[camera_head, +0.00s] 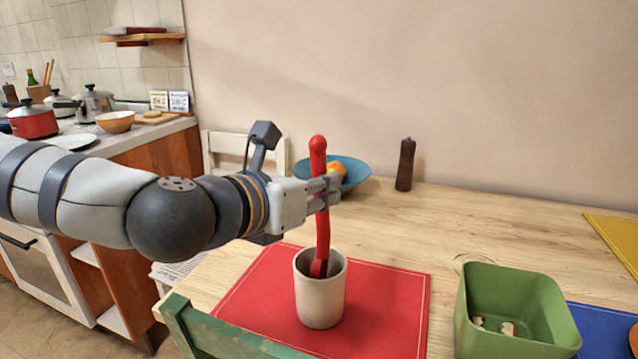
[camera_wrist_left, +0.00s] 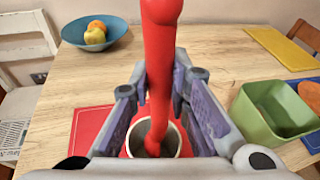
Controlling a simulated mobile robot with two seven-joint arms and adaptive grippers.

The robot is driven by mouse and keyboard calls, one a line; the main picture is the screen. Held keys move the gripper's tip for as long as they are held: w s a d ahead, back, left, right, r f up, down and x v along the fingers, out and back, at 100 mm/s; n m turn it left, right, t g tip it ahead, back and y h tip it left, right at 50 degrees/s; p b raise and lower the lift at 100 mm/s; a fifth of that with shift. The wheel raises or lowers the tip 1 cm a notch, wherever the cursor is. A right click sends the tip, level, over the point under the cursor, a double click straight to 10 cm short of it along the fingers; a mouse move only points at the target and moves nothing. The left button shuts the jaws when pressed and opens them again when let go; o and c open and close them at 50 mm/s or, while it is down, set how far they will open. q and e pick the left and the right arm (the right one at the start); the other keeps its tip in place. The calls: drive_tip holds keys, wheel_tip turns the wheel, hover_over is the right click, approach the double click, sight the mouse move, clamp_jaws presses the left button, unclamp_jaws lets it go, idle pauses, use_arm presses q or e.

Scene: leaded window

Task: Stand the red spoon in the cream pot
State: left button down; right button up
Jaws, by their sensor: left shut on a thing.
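The red spoon (camera_head: 322,235) is upright, its lower end inside the mouth of the cream pot (camera_head: 320,302). My left gripper (camera_head: 330,191) is shut on the spoon's upper part, above the pot. In the left wrist view the spoon (camera_wrist_left: 160,80) runs between the two fingers (camera_wrist_left: 165,108) down into the pot (camera_wrist_left: 174,139). The pot stands upright on a red mat (camera_head: 388,305). The spoon's lowest end is hidden by the pot's wall, so I cannot tell whether it touches the bottom. My right gripper is not in view.
A green bin (camera_head: 514,310) with small pieces inside stands right of the mat. A blue bowl (camera_head: 352,173) with fruit and a dark pepper mill (camera_head: 405,165) stand at the back. A green chair back (camera_head: 215,335) is in front. Bare table lies between mill and bin.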

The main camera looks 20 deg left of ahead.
sight(318, 140)
use_arm(q)
drive_tip(key=c, duration=1.4)
unclamp_jaws()
drive_tip(key=shift+c, duration=0.2)
wheel_tip(318, 140, up, 10)
drive_tip(key=shift+r, duration=0.1)
